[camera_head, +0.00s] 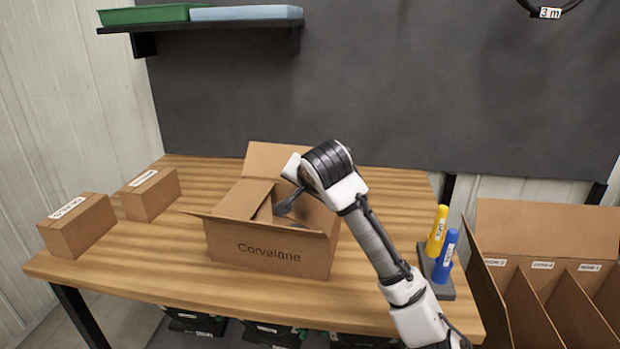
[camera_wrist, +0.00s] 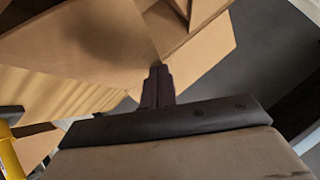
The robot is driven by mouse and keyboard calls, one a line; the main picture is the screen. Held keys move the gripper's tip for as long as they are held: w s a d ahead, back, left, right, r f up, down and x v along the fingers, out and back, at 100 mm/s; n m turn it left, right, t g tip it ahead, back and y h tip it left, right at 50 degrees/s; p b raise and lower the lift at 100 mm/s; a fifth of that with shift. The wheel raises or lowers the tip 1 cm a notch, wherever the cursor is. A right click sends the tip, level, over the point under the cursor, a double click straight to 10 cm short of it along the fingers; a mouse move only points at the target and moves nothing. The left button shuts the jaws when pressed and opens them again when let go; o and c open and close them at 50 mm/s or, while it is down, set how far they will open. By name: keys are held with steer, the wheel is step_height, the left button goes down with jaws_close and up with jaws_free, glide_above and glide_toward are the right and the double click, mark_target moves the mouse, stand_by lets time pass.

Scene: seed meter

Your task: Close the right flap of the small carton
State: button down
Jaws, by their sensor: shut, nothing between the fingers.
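The small carton (camera_head: 268,262), marked "Corvelane", stands upright on the table with part of its top open. Its back flap (camera_head: 276,160) stands up. A panel on its left (camera_head: 243,198) slopes over the opening, and the front flap sticks outward nearly edge-on. The right flap cannot be told clearly behind my arm. My gripper (camera_head: 286,207) is shut and empty, pointing down at the carton's opening. In the wrist view the closed fingertips (camera_wrist: 157,82) are close to cardboard panels (camera_wrist: 95,45); whether they touch is unclear.
Two closed brown boxes (camera_head: 78,228) (camera_head: 150,195) stand at the table's left. A yellow cylinder (camera_head: 436,232) and a blue one (camera_head: 445,258) stand on a grey base at the right. A divided carton (camera_head: 545,225) is beyond the right edge. A shelf (camera_head: 215,25) hangs above.

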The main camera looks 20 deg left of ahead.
steer(key=shift+a+f, duration=0.15)
steer(key=shift+f, duration=0.05)
stand_by(0.6)
